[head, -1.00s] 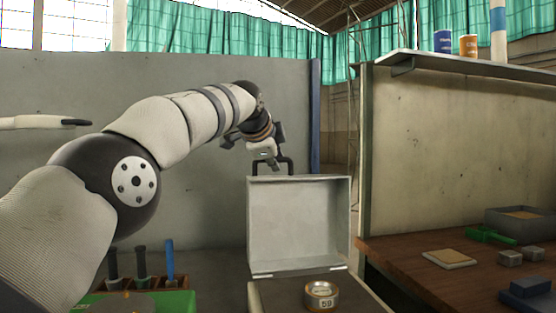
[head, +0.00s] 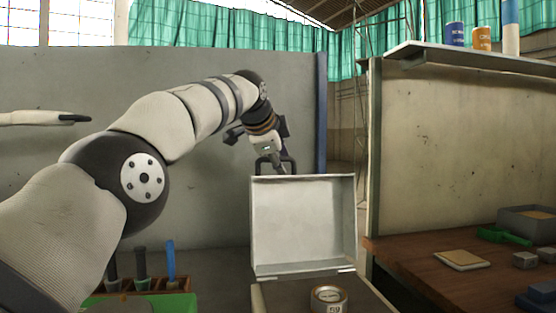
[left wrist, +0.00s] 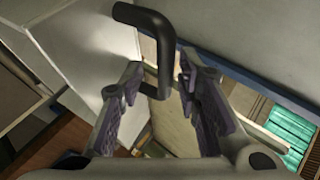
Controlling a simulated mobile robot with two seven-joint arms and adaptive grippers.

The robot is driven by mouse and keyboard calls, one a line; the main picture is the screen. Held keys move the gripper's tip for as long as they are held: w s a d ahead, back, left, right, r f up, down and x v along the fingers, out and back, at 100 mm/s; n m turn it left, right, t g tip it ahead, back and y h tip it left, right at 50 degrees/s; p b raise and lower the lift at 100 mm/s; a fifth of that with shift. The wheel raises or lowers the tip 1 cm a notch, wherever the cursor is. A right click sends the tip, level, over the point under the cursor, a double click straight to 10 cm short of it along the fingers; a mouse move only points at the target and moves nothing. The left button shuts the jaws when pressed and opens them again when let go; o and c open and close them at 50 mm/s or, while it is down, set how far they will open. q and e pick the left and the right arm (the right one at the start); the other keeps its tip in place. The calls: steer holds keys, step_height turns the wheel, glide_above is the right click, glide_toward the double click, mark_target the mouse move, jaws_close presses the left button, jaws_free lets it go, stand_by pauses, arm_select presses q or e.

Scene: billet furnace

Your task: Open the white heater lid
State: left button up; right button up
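The white heater lid (head: 303,222) stands upright, swung open, at the middle of the head view. It also shows in the left wrist view (left wrist: 85,50). Its black handle (head: 293,166) is on the top edge, and in the left wrist view the handle (left wrist: 152,22) runs down between my fingers. My left gripper (head: 275,164) is at the handle. In the left wrist view the fingers of my left gripper (left wrist: 160,78) are apart, with a gap beside the handle, so it does not look clamped. My right gripper is not in view.
A labelled round tin (head: 328,299) sits in front of the raised lid. A tool rack (head: 150,286) is at lower left. A wooden bench (head: 420,280) with a green scoop (head: 503,236) and blocks is at right. A shelf (head: 450,57) with cans is above.

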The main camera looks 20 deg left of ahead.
arm_select(q)
steer(key=v, duration=0.7)
steer(key=shift+s+r, duration=0.15)
steer(key=shift+s, duration=0.05)
stand_by(0.3)
